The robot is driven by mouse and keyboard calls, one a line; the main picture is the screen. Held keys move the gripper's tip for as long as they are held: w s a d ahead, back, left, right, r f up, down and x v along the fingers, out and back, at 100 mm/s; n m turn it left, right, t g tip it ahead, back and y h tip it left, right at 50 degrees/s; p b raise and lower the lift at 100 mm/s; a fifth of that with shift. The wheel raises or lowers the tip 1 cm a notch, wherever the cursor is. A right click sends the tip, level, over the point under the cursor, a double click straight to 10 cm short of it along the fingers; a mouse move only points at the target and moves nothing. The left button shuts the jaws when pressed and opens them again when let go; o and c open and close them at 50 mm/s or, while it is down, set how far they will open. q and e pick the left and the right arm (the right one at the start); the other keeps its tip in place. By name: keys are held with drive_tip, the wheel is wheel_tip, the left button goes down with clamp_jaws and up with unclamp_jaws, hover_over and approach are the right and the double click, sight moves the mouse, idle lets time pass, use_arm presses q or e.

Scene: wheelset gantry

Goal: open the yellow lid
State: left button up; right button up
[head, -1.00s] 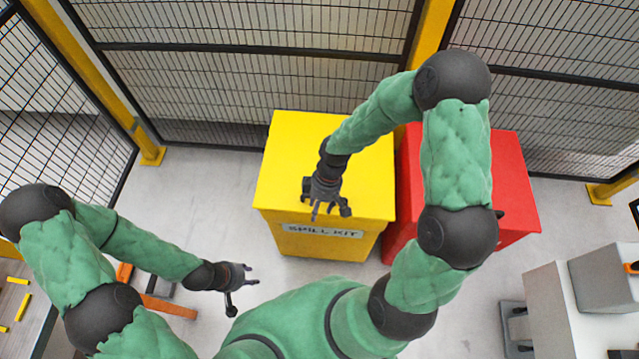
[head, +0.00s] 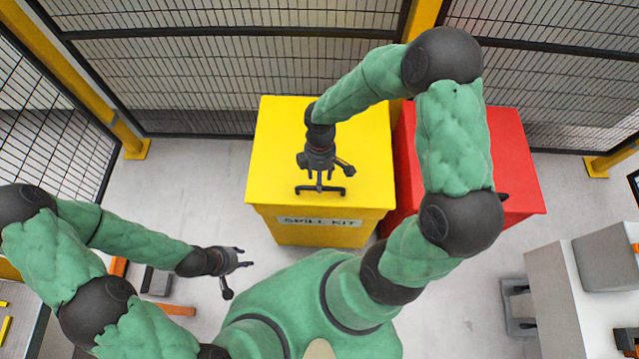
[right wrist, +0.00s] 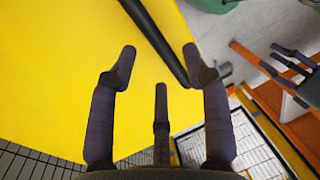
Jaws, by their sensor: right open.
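The yellow lid (head: 275,150) lies flat and closed on the yellow box labelled "SPILL KIT" (head: 320,222). A dark bar handle (head: 320,189) sits near the lid's front edge. My right gripper (head: 320,178) is over the lid, just behind the handle in the head view. In the right wrist view its fingers (right wrist: 160,65) are spread and empty, and the handle (right wrist: 155,40) runs diagonally beyond and between them. Whether they touch it I cannot tell. My left gripper (head: 246,258) is open and empty, low in front of the box and to its left.
A red box (head: 500,165) stands close against the yellow box's right side. Mesh fencing (head: 230,75) closes off the back and left. A grey cabinet (head: 575,300) is at the lower right. Bare floor (head: 190,190) lies left of the yellow box.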

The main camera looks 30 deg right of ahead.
drive_tip(key=shift+s+a+f+b, duration=0.15)
drive_tip(key=shift+f+b, duration=0.25)
drive_tip(key=shift+f, duration=0.8)
clamp_jaws()
